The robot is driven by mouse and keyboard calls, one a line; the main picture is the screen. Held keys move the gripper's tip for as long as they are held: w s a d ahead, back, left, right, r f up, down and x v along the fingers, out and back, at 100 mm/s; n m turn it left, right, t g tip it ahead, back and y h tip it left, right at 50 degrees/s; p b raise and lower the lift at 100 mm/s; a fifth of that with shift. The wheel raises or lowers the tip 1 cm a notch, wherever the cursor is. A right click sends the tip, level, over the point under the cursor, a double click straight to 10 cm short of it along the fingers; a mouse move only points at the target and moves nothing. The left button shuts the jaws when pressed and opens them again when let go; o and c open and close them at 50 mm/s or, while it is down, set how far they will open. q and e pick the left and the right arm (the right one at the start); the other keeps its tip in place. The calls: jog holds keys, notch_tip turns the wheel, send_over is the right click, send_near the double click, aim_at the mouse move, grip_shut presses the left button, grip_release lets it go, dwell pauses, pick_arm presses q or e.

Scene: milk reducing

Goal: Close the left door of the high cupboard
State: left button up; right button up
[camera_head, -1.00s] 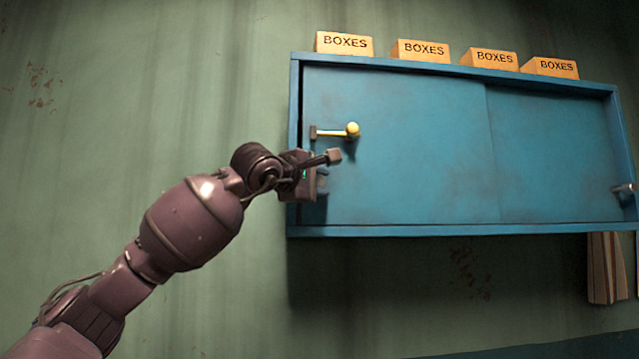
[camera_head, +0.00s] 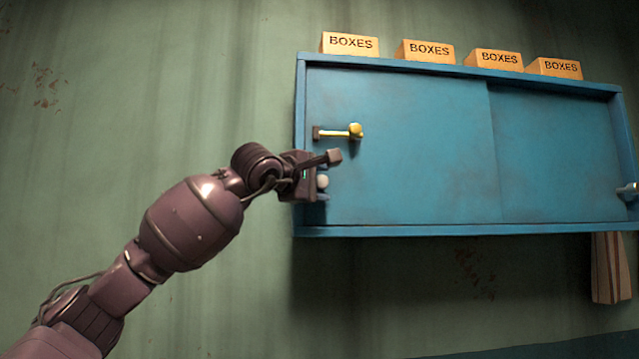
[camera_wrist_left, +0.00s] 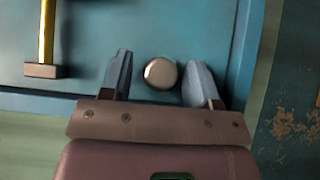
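The high cupboard is a wide blue wall cupboard with a frame (camera_head: 450,232). Its left door (camera_head: 410,150) spans the left part of the front, and its left edge lies at or very close to the left side frame. A yellow lever handle (camera_head: 340,131) sits on the door's upper left. A round pale knob (camera_head: 322,181) is below it. My left gripper (camera_head: 329,175) is at the knob. In the left wrist view the knob (camera_wrist_left: 160,73) lies between the two open fingers, with a gap on each side. My right gripper is not in view.
The right door (camera_head: 555,155) covers the right part, with a metal handle (camera_head: 627,191) at its right edge. Several yellow boxes (camera_head: 350,44) stand on top of the cupboard. Brown boards (camera_head: 610,267) show below right. The green wall (camera_head: 150,90) at left is clear.

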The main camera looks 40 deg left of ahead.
pick_arm(q)
jog(key=shift+w+d, duration=0.1)
jog(key=shift+s, duration=0.2)
jog(key=s+b, duration=0.7)
jog(key=s, duration=0.3)
jog(key=shift+s+d, duration=0.2)
jog(key=shift+d, duration=0.2)
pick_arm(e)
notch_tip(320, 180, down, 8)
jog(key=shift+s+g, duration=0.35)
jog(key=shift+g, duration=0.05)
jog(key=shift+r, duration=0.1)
